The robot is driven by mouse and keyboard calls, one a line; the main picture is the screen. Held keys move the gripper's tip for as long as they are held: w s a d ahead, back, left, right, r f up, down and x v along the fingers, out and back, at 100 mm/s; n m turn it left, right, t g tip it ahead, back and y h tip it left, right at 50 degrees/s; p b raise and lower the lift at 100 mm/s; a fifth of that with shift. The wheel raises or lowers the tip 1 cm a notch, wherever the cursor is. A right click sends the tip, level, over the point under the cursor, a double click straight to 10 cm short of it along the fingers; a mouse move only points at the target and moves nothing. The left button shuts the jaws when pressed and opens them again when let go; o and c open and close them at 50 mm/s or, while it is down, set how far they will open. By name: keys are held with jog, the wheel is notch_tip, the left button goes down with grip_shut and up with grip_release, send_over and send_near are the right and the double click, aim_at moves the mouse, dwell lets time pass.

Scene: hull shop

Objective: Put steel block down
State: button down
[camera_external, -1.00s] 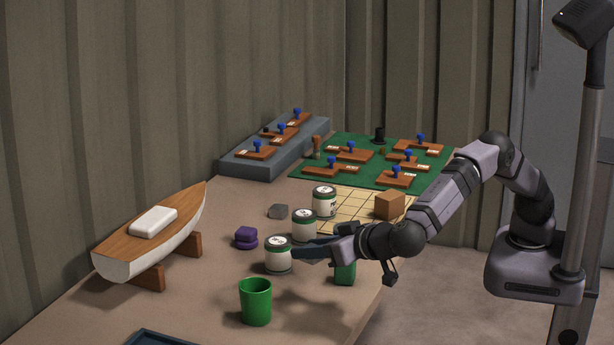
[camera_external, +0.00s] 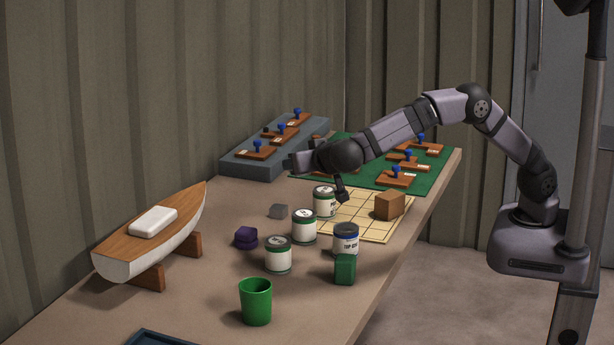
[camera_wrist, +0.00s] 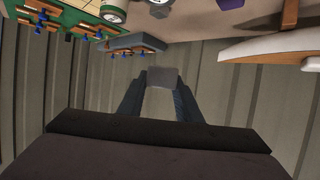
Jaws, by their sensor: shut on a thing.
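My gripper (camera_external: 292,162) is raised in front of the grey stepped stand, pointing left towards the corrugated wall. In the wrist view my gripper (camera_wrist: 162,84) is shut on a plain grey block, the steel block (camera_wrist: 163,76), held at the fingertips with the wall behind it. In the external view the held block cannot be made out clearly. A small grey piece (camera_external: 279,211) lies apart on the table, left of the paint cans.
The grey stand (camera_external: 238,161) and green mat (camera_external: 367,182) hold blue-knobbed wooden pieces. A gridded board (camera_external: 372,229) bears a brown block (camera_external: 390,205). Several paint cans (camera_external: 304,227), a purple piece (camera_external: 246,238), a green block (camera_external: 345,270), a green cup (camera_external: 256,302) and a model boat (camera_external: 160,240) stand nearer.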

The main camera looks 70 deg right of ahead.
jog(key=d+r+m+g+h+p, duration=0.2)
jog(key=d+m+p, duration=0.1)
jog(key=d, duration=1)
jog(key=m+g+h, duration=0.2)
jog(key=m+g, duration=0.4)
jog(key=g, duration=0.2)
send_over(390, 194)
notch_tip(390, 194, down, 4)
jog(key=shift+a+f+p, duration=0.15)
jog(key=shift+f+p, duration=1.45)
jog(key=shift+f, duration=3.5)
jog(key=shift+f, duration=0.1)
jog(key=c, duration=1.3)
grip_release()
jog(key=shift+s, duration=0.1)
